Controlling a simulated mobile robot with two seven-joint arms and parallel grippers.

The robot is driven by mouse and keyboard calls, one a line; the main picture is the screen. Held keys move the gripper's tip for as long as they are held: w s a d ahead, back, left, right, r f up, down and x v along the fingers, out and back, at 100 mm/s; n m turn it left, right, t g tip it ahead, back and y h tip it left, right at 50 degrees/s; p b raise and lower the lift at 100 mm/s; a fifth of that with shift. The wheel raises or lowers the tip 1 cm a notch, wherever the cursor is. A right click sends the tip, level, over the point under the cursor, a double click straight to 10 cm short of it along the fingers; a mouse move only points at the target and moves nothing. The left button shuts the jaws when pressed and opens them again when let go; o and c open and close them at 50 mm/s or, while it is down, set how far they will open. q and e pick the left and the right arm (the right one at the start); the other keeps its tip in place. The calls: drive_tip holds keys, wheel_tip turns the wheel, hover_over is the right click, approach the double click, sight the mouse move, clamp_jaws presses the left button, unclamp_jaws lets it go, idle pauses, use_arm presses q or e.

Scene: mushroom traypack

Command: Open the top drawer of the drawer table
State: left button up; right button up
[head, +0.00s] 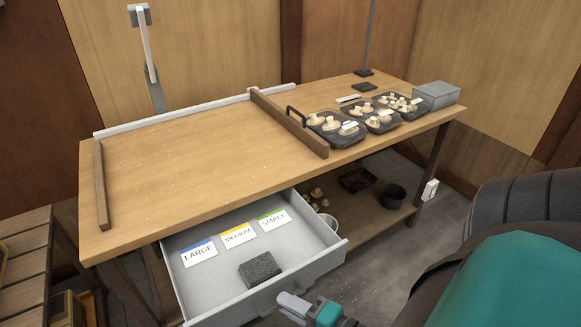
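The drawer table (180,150) has a light wood top. Its top drawer (318,272) is pulled well out at the front. Inside the drawer lie the LARGE (199,252), MEDIUM (238,236) and SMALL (273,222) cards and a dark grey sponge-like block (260,269). My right gripper (291,304) is at the bottom edge, close to the outside of the drawer front. Its fingertips are small and partly cut off, and I cannot tell if it touches the drawer or a handle. My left gripper is out of view.
Black trays of mushrooms (352,137) and a grey metal bin (435,95) stand on the right of the tabletop. A slatted wooden stand (26,250) is at left.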

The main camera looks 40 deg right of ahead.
drive_tip(key=o, duration=0.4)
drive_tip(key=shift+c, duration=0.2)
drive_tip(key=p+v, duration=0.1)
drive_tip(key=v, duration=1.2)
drive_tip(key=shift+d, duration=0.1)
